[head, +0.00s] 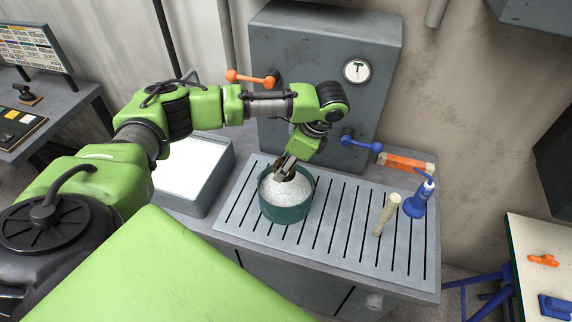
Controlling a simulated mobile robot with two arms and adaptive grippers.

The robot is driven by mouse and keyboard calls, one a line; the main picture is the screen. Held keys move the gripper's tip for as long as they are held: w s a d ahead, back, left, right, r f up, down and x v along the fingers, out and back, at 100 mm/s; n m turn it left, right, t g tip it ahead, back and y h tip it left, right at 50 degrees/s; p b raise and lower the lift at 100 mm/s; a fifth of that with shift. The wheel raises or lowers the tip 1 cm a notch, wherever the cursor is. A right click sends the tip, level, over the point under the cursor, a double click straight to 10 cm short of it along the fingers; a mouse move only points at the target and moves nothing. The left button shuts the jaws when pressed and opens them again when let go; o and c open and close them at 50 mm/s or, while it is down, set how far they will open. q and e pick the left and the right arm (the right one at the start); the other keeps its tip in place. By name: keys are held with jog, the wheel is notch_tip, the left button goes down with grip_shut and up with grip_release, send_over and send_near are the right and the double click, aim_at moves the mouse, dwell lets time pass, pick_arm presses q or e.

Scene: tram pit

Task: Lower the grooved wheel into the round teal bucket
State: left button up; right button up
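The round teal bucket (287,213) stands on the slatted grey bench top and holds something white and speckled. My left gripper (283,170) comes down from above, with its fingers at the back part of the bucket's opening. A small brown, rounded piece, apparently the grooved wheel (290,175), shows at the fingertips, and the gripper seems closed on it. The fingers partly hide the wheel, so its groove cannot be made out. I cannot tell whether the wheel touches the white contents. My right gripper is not in view.
A grey tray (216,186) with a white inside is left of the bucket. A grey cabinet (305,50) with a gauge, an orange lever and a blue lever (361,144) stands behind. Slats between are clear.

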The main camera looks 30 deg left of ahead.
pick_arm(q)
jog(key=shift+d+f, duration=0.1)
jog(key=b, duration=0.2)
send_over(281, 200)
jog(key=d, duration=0.1)
jog(key=shift+w+d+f, duration=0.1)
jog(key=shift+w+f, duration=0.05)
jog(key=shift+f, duration=2.1)
jog(key=shift+w+f, duration=0.1)
jog(key=shift+f, duration=2.1)
jog(key=shift+f+b, duration=1.25)
jog(key=shift+f, duration=1.25)
jog(key=o, duration=1.4)
jog(key=shift+o, duration=0.2)
jog(key=shift+s, duration=0.1)
